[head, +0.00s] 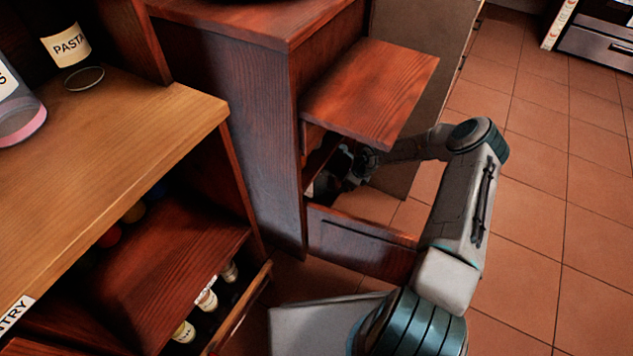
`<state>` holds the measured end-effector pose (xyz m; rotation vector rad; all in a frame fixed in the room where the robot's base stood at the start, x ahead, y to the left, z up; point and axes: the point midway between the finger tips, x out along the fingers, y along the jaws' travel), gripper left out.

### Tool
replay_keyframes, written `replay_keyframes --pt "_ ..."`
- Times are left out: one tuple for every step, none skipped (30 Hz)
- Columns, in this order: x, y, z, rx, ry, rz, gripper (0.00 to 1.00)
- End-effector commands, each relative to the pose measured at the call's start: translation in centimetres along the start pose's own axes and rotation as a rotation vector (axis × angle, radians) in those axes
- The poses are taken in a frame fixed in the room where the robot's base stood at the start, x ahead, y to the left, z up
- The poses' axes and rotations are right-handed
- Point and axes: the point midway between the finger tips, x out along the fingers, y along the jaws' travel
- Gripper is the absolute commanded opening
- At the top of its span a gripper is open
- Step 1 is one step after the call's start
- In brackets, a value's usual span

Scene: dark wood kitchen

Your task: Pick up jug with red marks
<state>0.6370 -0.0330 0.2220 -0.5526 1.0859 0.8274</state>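My arm reaches down to the opening of a dark wood cabinet in the head view. My gripper (330,184) is at the opening, below a raised wooden flap (372,90) and above a pulled-out drawer front (362,238). The gripper is dark, small and in shadow, so I cannot tell whether its fingers are open or shut, or whether they hold anything. A small pale patch shows beside it at the cabinet edge, but I cannot tell what it is. I cannot make out a jug with red marks; the inside of the cabinet is mostly hidden.
A light wood counter (110,170) at left holds a pasta jar (75,65) and a pink-based jar (18,115). Below it, an open drawer holds several bottles (207,300). An oven (600,40) stands far right. The tiled floor (540,170) at right is clear.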

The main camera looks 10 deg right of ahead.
Motion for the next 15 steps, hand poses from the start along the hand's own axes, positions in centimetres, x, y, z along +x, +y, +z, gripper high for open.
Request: replay_keyframes --pt "0.6 0.0 0.8 -0.004 -0.001 0.000 0.36" --pt "0.9 0.0 1.3 -0.004 -0.001 -0.001 0.36" --pt "1.2 0.0 1.9 -0.005 -0.001 -0.002 0.36" --pt "1.4 0.0 2.5 -0.004 -0.001 -0.001 0.36" --pt "1.7 0.1 2.7 -0.003 -0.001 0.000 0.36" --pt "2.6 0.1 2.4 0.000 0.000 0.001 0.36" --pt "3.0 0.0 2.4 -0.001 0.000 0.000 0.36" --pt "3.3 0.1 2.4 0.000 0.000 0.001 0.36" --pt "3.7 0.1 2.4 0.000 0.000 0.001 0.36" --pt "3.9 0.1 2.4 0.000 0.000 0.001 0.36" --pt "4.0 0.0 2.4 0.001 0.000 0.000 0.36" --pt "4.1 0.0 2.4 0.001 0.000 -0.001 0.36" --pt "4.1 0.0 2.5 0.001 0.000 -0.001 0.36" --pt "4.1 0.0 2.5 0.001 0.000 -0.001 0.36" --pt "4.1 0.0 2.5 0.001 0.000 -0.001 0.36"
